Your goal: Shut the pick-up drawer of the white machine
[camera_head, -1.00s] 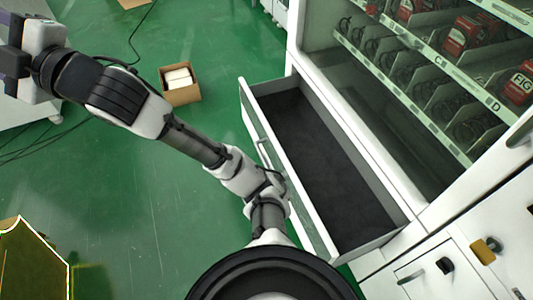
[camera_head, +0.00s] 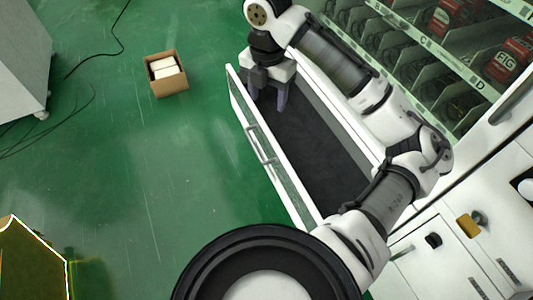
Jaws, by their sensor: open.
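The pick-up drawer (camera_head: 266,146) of the white machine (camera_head: 400,163) is pulled out, with its dark inner floor bare where it shows. Its white front panel carries a bar handle and faces left over the green floor. My gripper (camera_head: 267,97) is open and points down at the far end of the drawer. Its dark fingers show against the drawer's interior, behind the front panel. I cannot tell whether they touch the panel. My arm covers part of the drawer's right side and part of the machine.
Shelves with red boxes (camera_head: 453,17) and coils fill the machine's window at the upper right. An open cardboard box (camera_head: 167,84) stands on the floor to the left. A grey cabinet (camera_head: 22,60) is at the far left. The green floor beside the drawer is clear.

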